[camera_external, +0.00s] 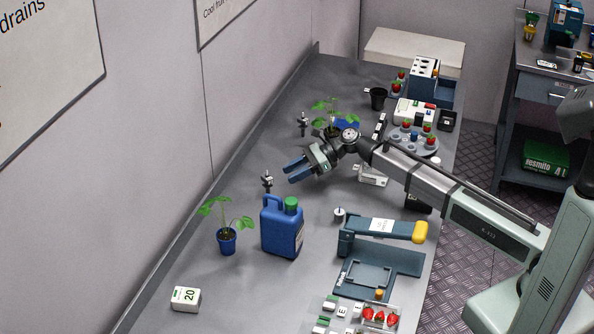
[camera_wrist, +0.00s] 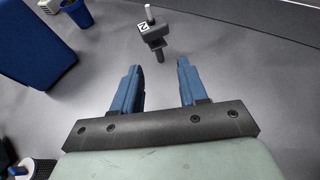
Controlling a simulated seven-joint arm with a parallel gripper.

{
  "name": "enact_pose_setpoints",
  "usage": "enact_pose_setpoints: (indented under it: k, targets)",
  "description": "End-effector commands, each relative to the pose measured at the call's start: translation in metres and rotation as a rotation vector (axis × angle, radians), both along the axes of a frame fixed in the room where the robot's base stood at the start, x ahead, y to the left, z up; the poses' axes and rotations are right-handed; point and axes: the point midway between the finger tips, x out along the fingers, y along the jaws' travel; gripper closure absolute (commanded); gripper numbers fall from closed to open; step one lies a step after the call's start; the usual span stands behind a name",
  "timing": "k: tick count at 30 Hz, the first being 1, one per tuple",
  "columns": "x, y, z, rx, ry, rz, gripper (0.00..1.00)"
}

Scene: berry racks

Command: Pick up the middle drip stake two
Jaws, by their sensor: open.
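A small dark drip stake (camera_wrist: 152,35) with a white tag marked with a 2-like character and a pale top stands ahead of my gripper in the wrist view. In the external view a matching stake (camera_external: 267,181) stands near the wall behind the blue jug. Another dark stake (camera_external: 303,124) stands farther back along the wall. My gripper (camera_wrist: 160,85) is open and empty, its blue fingers apart. In the external view my gripper (camera_external: 292,169) hangs over the bench, pointing left, a little short of the nearer stake. The stake is not between the fingers.
A blue jug (camera_external: 282,228) with a green cap stands close to the nearer stake. A potted seedling (camera_external: 228,240) is left of it, and another seedling (camera_external: 333,108) is behind my gripper. A blue clamp-like press (camera_external: 380,227) stands to the right. Bench around the stake is clear.

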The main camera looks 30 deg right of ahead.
Motion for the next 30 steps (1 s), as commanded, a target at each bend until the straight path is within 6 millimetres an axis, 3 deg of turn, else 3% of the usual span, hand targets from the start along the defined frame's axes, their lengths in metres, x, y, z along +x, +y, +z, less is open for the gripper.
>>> enact_pose_setpoints:
  k: [9, 20, 30]
  targets:
    - [0.007, 0.047, -0.020, -0.001, 0.001, 0.002, 0.57]
    - [0.007, 0.063, -0.026, 0.000, 0.000, 0.002, 0.57]
    - [0.010, 0.101, -0.041, -0.001, 0.001, 0.002, 0.57]
